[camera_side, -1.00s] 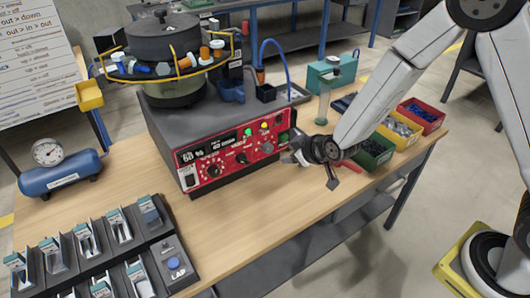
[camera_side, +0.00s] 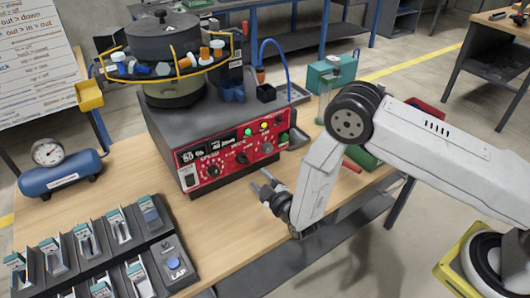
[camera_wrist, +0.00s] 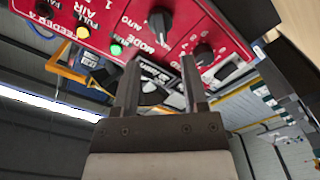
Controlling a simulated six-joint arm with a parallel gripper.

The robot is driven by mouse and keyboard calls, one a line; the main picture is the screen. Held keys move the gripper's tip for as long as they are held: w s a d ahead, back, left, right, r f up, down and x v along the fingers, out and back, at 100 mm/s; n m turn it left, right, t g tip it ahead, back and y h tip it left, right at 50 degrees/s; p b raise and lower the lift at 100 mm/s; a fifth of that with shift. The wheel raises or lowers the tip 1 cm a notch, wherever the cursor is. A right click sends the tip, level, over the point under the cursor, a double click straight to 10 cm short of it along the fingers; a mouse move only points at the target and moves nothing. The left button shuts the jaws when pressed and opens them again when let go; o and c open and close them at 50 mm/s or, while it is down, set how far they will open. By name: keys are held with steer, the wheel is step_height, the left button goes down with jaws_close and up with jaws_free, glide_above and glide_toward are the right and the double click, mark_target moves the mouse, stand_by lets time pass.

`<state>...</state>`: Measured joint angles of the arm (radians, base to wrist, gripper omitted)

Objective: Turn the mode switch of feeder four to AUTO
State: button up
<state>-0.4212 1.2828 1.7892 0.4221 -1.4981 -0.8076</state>
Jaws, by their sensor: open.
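The red control panel (camera_side: 228,160) is on the front of the grey feeder box. Its mode switch (camera_side: 242,158) is a black knob near the panel's middle. In the wrist view the mode switch (camera_wrist: 160,20) shows beside the words MODE and AUTO; I cannot tell which mark its pointer meets. The panel there (camera_wrist: 105,15) carries feeder lettering, partly cut off. My gripper (camera_side: 262,180) is open and empty in front of the panel, apart from the knob. In the wrist view both fingers of my gripper (camera_wrist: 160,62) point toward the panel.
A green lamp (camera_side: 248,131) and a yellow lamp (camera_side: 264,125) are lit above. The bowl (camera_side: 165,40) sits on the box. A tray rack (camera_side: 175,262) stands at front left. The wood tabletop before the panel is mostly clear.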

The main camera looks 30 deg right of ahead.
mark_target(245, 163)
steer(key=shift+w, duration=0.1)
steer(key=shift+w, duration=3.8)
steer(key=shift+c, duration=0.2)
jaws_close()
